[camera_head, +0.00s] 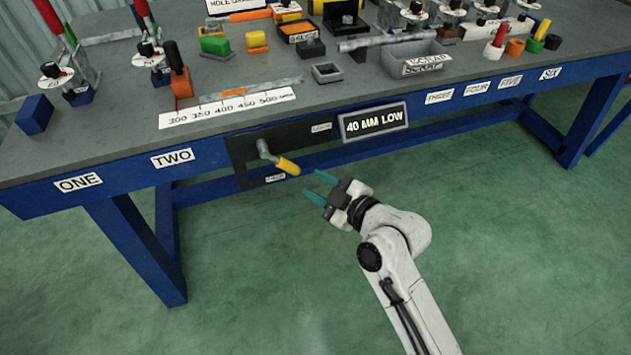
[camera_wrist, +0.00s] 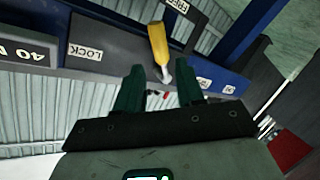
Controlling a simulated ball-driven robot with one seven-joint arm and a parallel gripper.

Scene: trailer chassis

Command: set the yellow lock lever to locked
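The lock lever has a yellow grip (camera_head: 288,166) and a grey metal arm, on a dark panel (camera_head: 240,153) at the bench's front edge. The grip slants down and right, close to the lower label (camera_head: 275,178). In the wrist view, the yellow grip (camera_wrist: 158,45) points towards the FREE label (camera_wrist: 177,5); the LOCK label (camera_wrist: 85,52) is off to the left. My gripper (camera_head: 319,184) is open and empty, just right of and slightly below the grip, apart from it. In the wrist view, the lever lies beyond the gap between my fingertips (camera_wrist: 162,75).
A "40 MM LOW" sign (camera_head: 375,121) hangs on the bench front, right of the panel and above my gripper. The blue bench (camera_head: 110,120) carries many tools, blocks and a grey scrap bin (camera_head: 408,60). The green floor (camera_head: 280,265) in front is clear.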

